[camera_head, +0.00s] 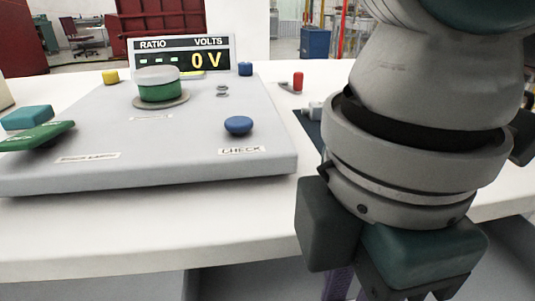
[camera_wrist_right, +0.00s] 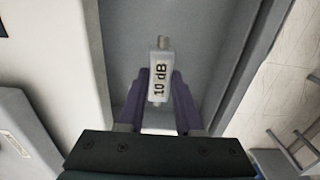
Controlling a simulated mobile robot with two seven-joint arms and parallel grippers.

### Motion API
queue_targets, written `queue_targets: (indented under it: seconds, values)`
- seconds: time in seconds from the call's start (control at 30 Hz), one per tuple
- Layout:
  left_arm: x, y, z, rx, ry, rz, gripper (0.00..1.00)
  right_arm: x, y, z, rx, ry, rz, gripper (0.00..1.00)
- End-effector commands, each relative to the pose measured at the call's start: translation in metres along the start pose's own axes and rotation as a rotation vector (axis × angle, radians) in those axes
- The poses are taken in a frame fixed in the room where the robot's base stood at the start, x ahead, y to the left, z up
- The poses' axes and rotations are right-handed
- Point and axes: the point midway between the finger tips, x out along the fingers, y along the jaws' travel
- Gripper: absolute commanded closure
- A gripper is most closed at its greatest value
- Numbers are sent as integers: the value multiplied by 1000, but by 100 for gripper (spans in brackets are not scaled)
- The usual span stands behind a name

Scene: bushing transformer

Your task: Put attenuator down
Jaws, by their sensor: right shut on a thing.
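In the head view the right gripper's purple fingers (camera_head: 338,284) show only in part, low at the bottom edge and in front of the white table (camera_head: 150,240). The attenuator is hidden there by the gripper body. My left gripper is not in view.
A grey test panel (camera_head: 190,130) with knobs and a display reading 0 V (camera_head: 208,61) stands left on the table. A dark mat (camera_head: 307,125) with a small grey part (camera_head: 313,108) and a red-tipped piece (camera_head: 297,82) lie behind my right arm.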

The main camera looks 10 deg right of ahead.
Motion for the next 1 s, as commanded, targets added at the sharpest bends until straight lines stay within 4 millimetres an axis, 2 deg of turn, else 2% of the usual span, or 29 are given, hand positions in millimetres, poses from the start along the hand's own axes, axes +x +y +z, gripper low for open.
queue_targets:
  seconds: [0.2,0.3,0.73,0.77,1.0]
  values:
    - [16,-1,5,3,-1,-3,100,42,0,1,2,-2,-3,100]
    - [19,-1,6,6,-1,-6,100,53,0,0,2,-1,-2,100]
    - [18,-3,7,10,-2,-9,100,58,0,0,1,0,-1,100]
    - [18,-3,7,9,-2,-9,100,58,0,0,1,0,0,64]
    - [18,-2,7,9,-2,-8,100,58,0,0,1,0,0,37]
